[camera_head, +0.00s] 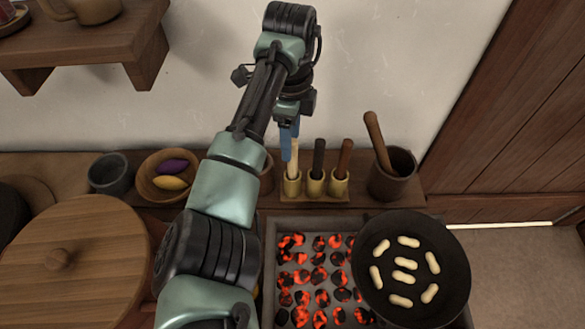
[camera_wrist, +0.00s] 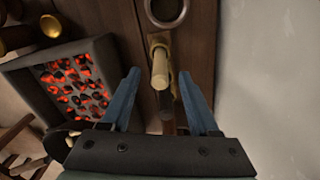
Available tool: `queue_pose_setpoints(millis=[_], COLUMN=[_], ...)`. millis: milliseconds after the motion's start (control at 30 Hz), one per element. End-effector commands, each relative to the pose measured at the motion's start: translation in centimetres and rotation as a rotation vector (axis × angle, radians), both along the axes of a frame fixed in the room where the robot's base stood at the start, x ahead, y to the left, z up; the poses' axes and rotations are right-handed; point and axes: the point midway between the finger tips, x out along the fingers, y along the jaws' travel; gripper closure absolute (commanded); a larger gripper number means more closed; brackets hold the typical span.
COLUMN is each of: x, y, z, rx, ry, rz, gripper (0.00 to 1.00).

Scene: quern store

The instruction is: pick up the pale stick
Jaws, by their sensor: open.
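The pale stick (camera_head: 294,158) stands upright in the left cup of a small wooden holder (camera_head: 314,197). A black stick (camera_head: 318,158) and a reddish-brown stick (camera_head: 345,158) stand in the cups to its right. My gripper (camera_head: 289,142) is open, its blue fingers pointing down at the top of the pale stick. In the wrist view the pale stick's end (camera_wrist: 160,68) shows between the open fingertips of my gripper (camera_wrist: 159,74), apart from both. The black stick (camera_wrist: 165,103) and the brown one (camera_wrist: 168,128) line up behind it. The pale stick's lower part is hidden in its cup.
A mortar with a pestle (camera_head: 391,173) stands right of the holder. A pan (camera_head: 412,230) of peanuts and a tray of glowing coals (camera_head: 282,224) lie in front. A bowl (camera_head: 150,185) and a grey cup (camera_head: 110,174) stand left. The wall is close behind.

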Motion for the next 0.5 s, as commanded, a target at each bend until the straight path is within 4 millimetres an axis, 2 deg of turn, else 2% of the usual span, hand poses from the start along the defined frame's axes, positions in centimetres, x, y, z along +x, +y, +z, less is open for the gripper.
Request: queue_pose_setpoints(millis=[233,500], x=[-0.1,-0.2], y=[-0.1,-0.3], z=[-2.0,-5.9], rx=[0.000,0.000], ry=[0.000,0.000], rz=[0.001,0.002], gripper=[0.39,0.39])
